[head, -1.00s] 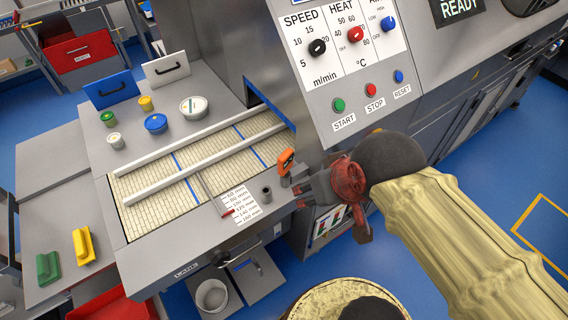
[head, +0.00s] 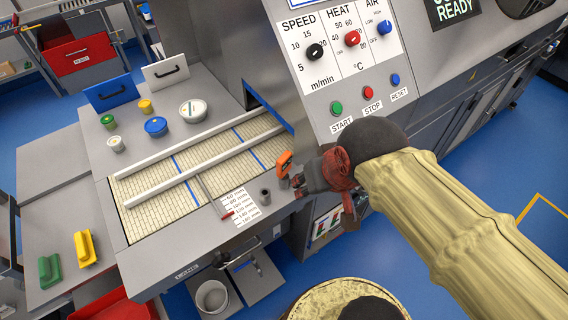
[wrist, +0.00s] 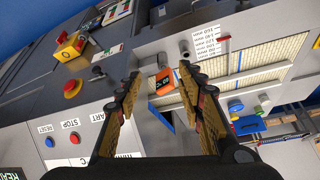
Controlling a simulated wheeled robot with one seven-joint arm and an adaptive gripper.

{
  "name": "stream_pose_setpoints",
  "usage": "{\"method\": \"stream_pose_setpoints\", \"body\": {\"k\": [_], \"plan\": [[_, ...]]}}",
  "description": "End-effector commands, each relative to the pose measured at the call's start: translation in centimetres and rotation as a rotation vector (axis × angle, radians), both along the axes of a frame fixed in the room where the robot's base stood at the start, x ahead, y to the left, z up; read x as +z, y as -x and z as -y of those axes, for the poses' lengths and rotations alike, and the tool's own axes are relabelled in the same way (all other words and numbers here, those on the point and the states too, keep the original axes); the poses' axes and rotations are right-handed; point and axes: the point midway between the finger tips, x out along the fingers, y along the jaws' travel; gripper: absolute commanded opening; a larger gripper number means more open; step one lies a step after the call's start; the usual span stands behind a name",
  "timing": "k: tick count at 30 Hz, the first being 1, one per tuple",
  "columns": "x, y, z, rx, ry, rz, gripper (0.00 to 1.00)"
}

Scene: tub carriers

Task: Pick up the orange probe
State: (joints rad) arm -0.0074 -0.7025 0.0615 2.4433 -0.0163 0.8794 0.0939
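The orange probe (head: 284,164) stands upright at the front right corner of the conveyor table, beside a small grey cup (head: 265,196). In the wrist view the orange probe (wrist: 164,82) lies between the two fingers, beyond their tips. My gripper (head: 300,183) is just to the right of the probe in the head view. In the wrist view my gripper (wrist: 157,77) is open, with a finger on each side of the probe and nothing held. Whether a finger touches the probe cannot be told. The probe's lower part is partly hidden.
The control panel (head: 345,60) with its knobs and buttons rises close behind my gripper. A printed scale card (head: 240,205) lies left of the cup. White rails (head: 190,175) run along the belt. Blue, green, yellow and white tubs stand at the back left.

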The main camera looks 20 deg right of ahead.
Motion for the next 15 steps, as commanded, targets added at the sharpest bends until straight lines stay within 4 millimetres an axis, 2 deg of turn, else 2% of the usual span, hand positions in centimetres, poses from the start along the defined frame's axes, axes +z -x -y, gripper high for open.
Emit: {"method": "stream_pose_setpoints", "body": {"k": [1,3,7,12,15], "plan": [[1.1,-1.6,0.0,-0.043,-0.014,-0.031,0.38],[1.6,-4.1,0.1,-0.13,-0.039,-0.071,0.38],[1.2,-9.1,0.1,-0.316,-0.08,-0.145,0.38],[-2.1,-14.5,-0.3,-0.555,-0.115,-0.223,0.38],[-4.8,-16.5,-0.6,-0.678,-0.125,-0.256,0.38]]}}
